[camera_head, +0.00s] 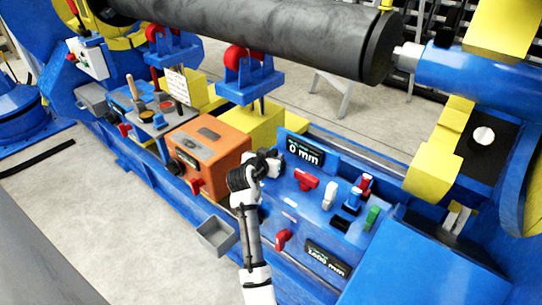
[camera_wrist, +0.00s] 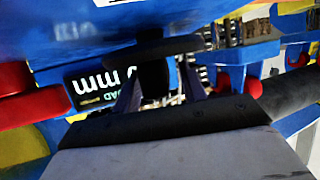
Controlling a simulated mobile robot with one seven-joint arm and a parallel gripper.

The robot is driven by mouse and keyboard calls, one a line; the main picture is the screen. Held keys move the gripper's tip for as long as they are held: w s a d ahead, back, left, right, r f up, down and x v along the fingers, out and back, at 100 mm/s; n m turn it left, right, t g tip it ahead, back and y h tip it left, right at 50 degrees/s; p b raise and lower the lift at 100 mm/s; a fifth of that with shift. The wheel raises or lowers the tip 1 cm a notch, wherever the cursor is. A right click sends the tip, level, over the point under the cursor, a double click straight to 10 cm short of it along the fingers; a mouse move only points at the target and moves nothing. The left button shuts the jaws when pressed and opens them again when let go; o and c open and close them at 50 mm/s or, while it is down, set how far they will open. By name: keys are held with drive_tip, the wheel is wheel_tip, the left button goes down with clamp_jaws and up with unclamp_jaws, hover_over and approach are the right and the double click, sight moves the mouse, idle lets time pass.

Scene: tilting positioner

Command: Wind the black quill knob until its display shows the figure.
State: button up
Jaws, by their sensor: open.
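My gripper (camera_head: 272,162) is at the blue control panel (camera_head: 325,200), just left of a dark display (camera_head: 305,150) that reads 0 mm. In the wrist view my gripper's two fingers (camera_wrist: 158,88) stand apart, one on each side of a black knob (camera_wrist: 154,72) with a wide dark disc at its end. The fingers are open; I cannot tell whether they touch it. In the head view the knob is mostly hidden by my gripper. The display also shows upside down in the wrist view (camera_wrist: 104,82), partly cut off by a finger.
A second display (camera_head: 327,258) on the panel's front reads about 1,600 mm. Red levers (camera_head: 305,179), a white switch (camera_head: 329,194) and a green switch (camera_head: 372,217) stand close right of my gripper. An orange box (camera_head: 208,150) is close on the left. A grey bin (camera_head: 215,236) hangs below.

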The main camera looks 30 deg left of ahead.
drive_tip(key=shift+c, duration=0.4)
clamp_jaws()
drive_tip(key=shift+f+m+h+b, duration=0.1)
drive_tip(key=shift+m+h+b, duration=0.2)
drive_tip(key=shift+h+b, duration=0.15)
drive_tip(key=shift+a+f+m+h+b, duration=0.1)
drive_tip(key=shift+m+h+b, duration=0.55)
drive_tip(key=shift+b, duration=0.2)
drive_tip(key=m+h+b, duration=0.2)
drive_tip(key=shift+h+b, duration=0.4)
drive_tip(key=m+g+h+b, duration=0.2)
drive_tip(key=m+h+b, duration=0.2)
drive_tip(key=m+h, duration=0.1)
drive_tip(key=shift+r+m+g+h, duration=0.2)
drive_tip(key=shift+m+g+h, duration=0.2)
drive_tip(key=shift+m+g, duration=0.1)
